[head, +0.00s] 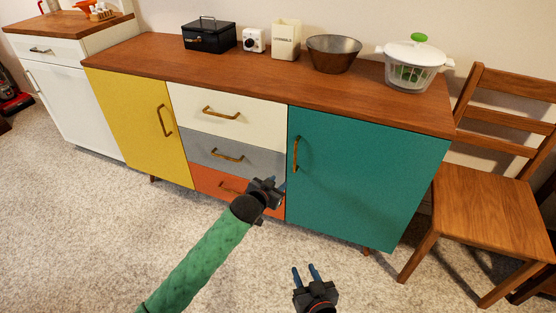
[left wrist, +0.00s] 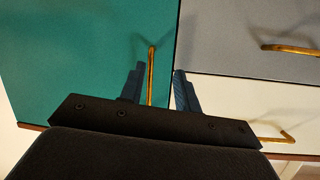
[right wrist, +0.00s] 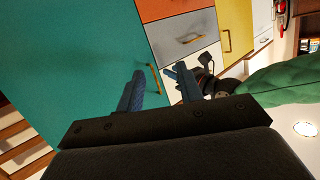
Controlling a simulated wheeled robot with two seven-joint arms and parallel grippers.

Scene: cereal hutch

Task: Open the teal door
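The teal door (head: 365,180) at the right end of the sideboard is closed. Its brass handle (head: 297,154) stands upright near the door's left edge. My left gripper (head: 277,184) is open and shows in front of the drawers, below and left of the handle. In the left wrist view the handle (left wrist: 151,75) shows in line with the gap between the open fingers, which do not grip it; the depth between them is unclear. My right gripper (head: 305,267) is open and empty, low in front of the teal door. The handle also shows beyond its fingers in the right wrist view (right wrist: 154,80).
White, grey and orange drawers (head: 225,157) and a yellow door (head: 143,120) are left of the teal door, all closed. A wooden chair (head: 490,190) stands close on the right. A salad spinner (head: 413,65) and bowl (head: 334,52) sit on top. Carpet in front is clear.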

